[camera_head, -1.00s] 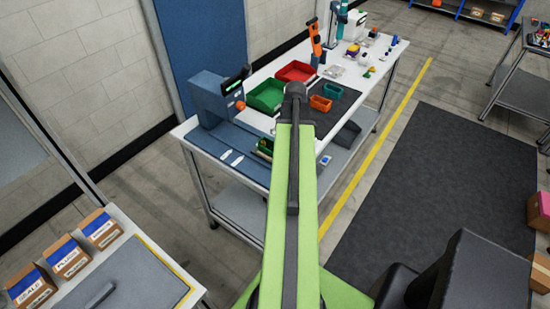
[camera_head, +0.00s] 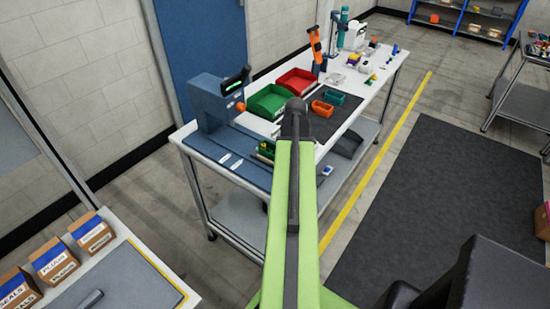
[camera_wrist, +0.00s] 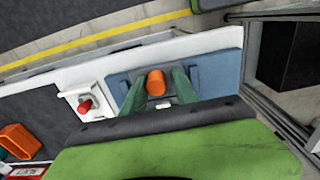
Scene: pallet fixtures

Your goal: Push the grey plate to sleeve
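In the wrist view two dark green fingers, seemingly those of my gripper (camera_wrist: 159,80), stand apart above a blue base. An orange cylinder (camera_wrist: 156,84) shows between them, with gaps on both sides. A small dark grey piece (camera_wrist: 158,72) lies around or under the cylinder; I cannot tell whether it is the grey plate or whether the cylinder is the sleeve. In the head view my arm hides most of the gripper. The blue base (camera_head: 212,152) lies at the bench's near end, below a blue press (camera_head: 212,100) with an orange knob.
Green (camera_head: 271,101) and red (camera_head: 297,81) bins and small orange and teal trays stand farther along the white bench. A white block with a red knob (camera_wrist: 85,105) sits beside the blue base. A side table with cartons (camera_head: 54,263) is at lower left.

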